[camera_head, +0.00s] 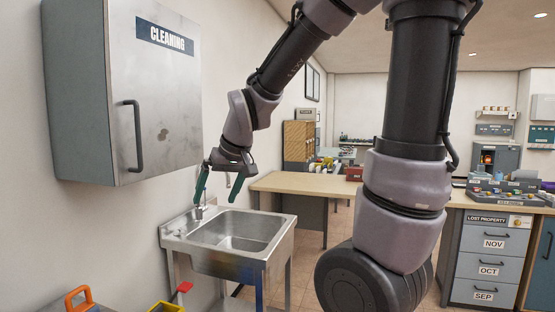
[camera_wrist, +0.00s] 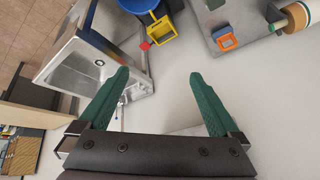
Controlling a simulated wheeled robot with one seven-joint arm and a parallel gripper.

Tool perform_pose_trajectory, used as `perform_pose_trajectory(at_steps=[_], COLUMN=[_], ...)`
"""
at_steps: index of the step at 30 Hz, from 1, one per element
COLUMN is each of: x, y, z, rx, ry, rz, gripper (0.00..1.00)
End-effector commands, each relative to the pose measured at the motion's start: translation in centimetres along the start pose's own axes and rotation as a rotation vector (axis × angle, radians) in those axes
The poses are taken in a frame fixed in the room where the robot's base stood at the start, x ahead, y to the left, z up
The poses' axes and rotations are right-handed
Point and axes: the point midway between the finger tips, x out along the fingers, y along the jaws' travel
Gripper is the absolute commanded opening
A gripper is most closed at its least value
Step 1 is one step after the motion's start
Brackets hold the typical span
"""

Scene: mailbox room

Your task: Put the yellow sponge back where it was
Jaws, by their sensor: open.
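I cannot make out a yellow sponge in either view. My gripper (camera_head: 214,191) is open, with two green fingers apart, above the back left of the steel sink (camera_head: 240,230) and beside the wall. In the wrist view nothing shows between the fingertips of my gripper (camera_wrist: 159,74). The grey wall cabinet (camera_head: 155,85) labelled CLEANING is shut, with a dark vertical handle (camera_head: 134,135). It hangs to the left of my gripper.
A yellow bucket (camera_wrist: 160,32) stands beside the sink, with a red piece near it. An orange-handled item (camera_head: 80,298) is at the lower left. A wooden counter (camera_head: 300,184) lies behind the sink. Grey drawers (camera_head: 488,262) labelled by month stand at the right.

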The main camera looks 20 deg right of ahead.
Motion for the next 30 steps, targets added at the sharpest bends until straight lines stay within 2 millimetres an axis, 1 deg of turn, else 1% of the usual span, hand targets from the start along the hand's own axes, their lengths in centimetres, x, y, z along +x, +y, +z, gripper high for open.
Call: perform_pose_trajectory(at_steps=[1,3,6,9,12,15,17,30], x=[-2.8,-6.0,-10.0,-13.0,-14.9,-15.8,-16.1,-16.1], y=[1.5,3.2,5.0,6.2,6.7,7.0,7.0,7.0], z=[0.1,0.8,2.4,4.1,5.5,6.3,6.6,6.6], rx=[0.066,0.152,0.271,0.366,0.429,0.465,0.476,0.478], ry=[0.032,0.058,0.096,0.126,0.148,0.158,0.16,0.16], rz=[0.01,0.022,0.034,0.042,0.046,0.048,0.048,0.047], gripper=[0.98,0.98,0.98,0.98,0.98,0.98,0.98,0.98])
